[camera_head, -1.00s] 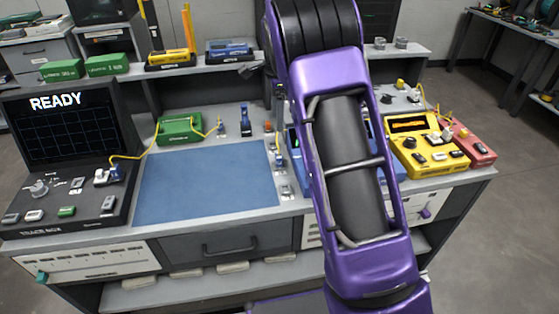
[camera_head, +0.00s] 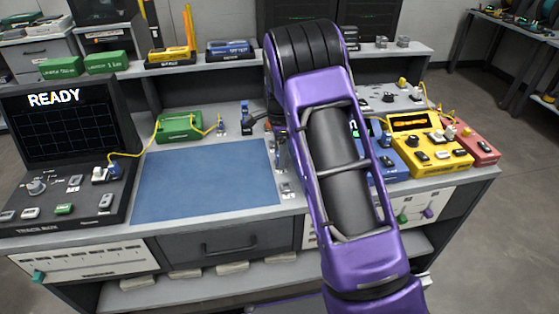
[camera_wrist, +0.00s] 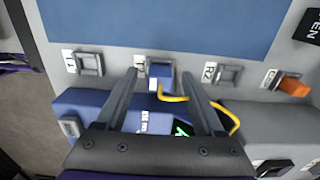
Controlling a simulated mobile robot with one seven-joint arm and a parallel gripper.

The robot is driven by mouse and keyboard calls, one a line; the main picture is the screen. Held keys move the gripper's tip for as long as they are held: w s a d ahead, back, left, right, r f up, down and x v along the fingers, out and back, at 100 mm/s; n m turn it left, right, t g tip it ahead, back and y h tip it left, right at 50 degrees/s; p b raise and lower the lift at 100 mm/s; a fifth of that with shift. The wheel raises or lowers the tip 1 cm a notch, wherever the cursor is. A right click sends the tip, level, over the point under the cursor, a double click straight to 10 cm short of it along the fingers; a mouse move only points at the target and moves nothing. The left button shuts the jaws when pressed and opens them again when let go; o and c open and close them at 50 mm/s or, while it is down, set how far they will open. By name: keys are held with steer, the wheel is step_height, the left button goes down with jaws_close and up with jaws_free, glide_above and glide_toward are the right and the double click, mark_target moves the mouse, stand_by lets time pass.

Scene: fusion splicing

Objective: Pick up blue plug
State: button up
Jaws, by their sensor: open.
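The blue plug (camera_wrist: 160,76) sits in a socket on the grey bench beside the blue mat, with a yellow cable running from it. In the wrist view it lies between the two fingers of my gripper (camera_wrist: 158,70), which are open and spread on either side of it. I cannot tell whether the fingers are down at its height. In the head view my gripper (camera_head: 280,150) is over the bench by the right edge of the mat, largely covered by my purple arm. The plug is hard to make out there.
Empty sockets (camera_wrist: 86,64) and (camera_wrist: 225,75) flank the plug, and an orange plug (camera_wrist: 293,87) stands to the right. A blue device (camera_wrist: 88,103) lies close under my fingers. The blue mat (camera_head: 205,180) is clear. A yellow device (camera_head: 425,150) stands right of my arm.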

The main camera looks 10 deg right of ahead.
steer(key=shift+f, duration=0.35)
jaws_close()
steer(key=shift+r, duration=0.15)
step_height(320, 180, up, 10)
steer(key=shift+f+p, duration=0.1)
steer(key=shift+p, duration=0.5)
steer(key=c, duration=0.8)
jaws_free()
jaws_close()
